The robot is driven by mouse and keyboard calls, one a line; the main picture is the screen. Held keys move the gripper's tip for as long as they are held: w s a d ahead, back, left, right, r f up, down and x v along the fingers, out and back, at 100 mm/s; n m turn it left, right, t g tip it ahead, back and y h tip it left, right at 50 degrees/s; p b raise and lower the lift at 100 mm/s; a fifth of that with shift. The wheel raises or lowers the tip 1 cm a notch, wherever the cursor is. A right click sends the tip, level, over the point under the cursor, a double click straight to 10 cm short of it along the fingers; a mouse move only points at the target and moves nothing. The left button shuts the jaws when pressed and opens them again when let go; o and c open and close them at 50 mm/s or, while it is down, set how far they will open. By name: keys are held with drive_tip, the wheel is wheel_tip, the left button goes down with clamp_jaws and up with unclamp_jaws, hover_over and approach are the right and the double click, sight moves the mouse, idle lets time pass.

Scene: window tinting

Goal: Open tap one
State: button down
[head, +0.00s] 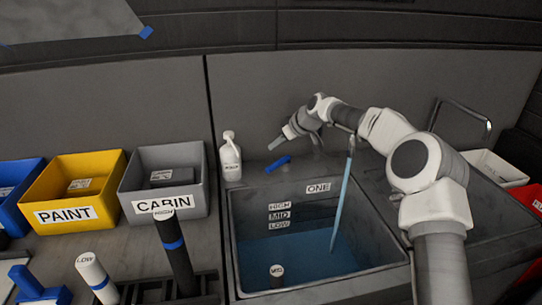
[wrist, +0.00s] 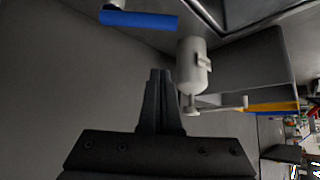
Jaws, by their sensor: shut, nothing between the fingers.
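The basin labelled ONE (head: 318,189) holds blue water, with HIGH, MID and LOW marks on its back wall. A blue stream (head: 341,195) falls into it from a spout (head: 343,128) partly hidden by my arm. A blue lever (head: 278,163) lies on the ledge behind the basin; it also shows at the top of the wrist view (wrist: 138,20). My gripper (head: 273,147) is shut and empty, above and slightly left of the lever in the head view. In the wrist view its fingertips (wrist: 160,74) are together, apart from the lever.
A white spray bottle (head: 230,158) stands left of the lever, close to my gripper's side in the wrist view (wrist: 193,68). Grey CABIN (head: 165,203) and yellow PAINT (head: 65,214) bins stand left. A white-capped MID piece (head: 277,271) stands in the basin.

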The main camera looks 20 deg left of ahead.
sight(272, 166)
drive_tip(key=p+x, duration=0.1)
drive_tip(key=x, duration=0.8)
drive_tip(key=shift+w+a+f, duration=0.1)
drive_tip(key=shift+a+f, duration=0.05)
drive_tip(key=shift+f, duration=0.15)
drive_tip(key=shift+s+d+f, duration=0.2)
drive_tip(key=shift+s+d, duration=0.25)
drive_tip(key=shift+d, duration=0.4)
drive_tip(key=shift+s+d+f, duration=0.15)
drive_tip(key=shift+s+d, duration=0.35)
drive_tip(key=shift+d, duration=0.35)
drive_tip(key=shift+s+d+f+b, duration=0.1)
drive_tip(key=shift+s+d+b, duration=0.25)
drive_tip(key=shift+b, duration=0.3)
drive_tip(key=shift+s+d+n+g+b, duration=0.1)
drive_tip(key=shift+d+n+g+b, duration=0.4)
drive_tip(key=shift+d+n+b, duration=0.25)
drive_tip(key=shift+s+d+b, duration=0.2)
drive_tip(key=shift+d+b, duration=0.55)
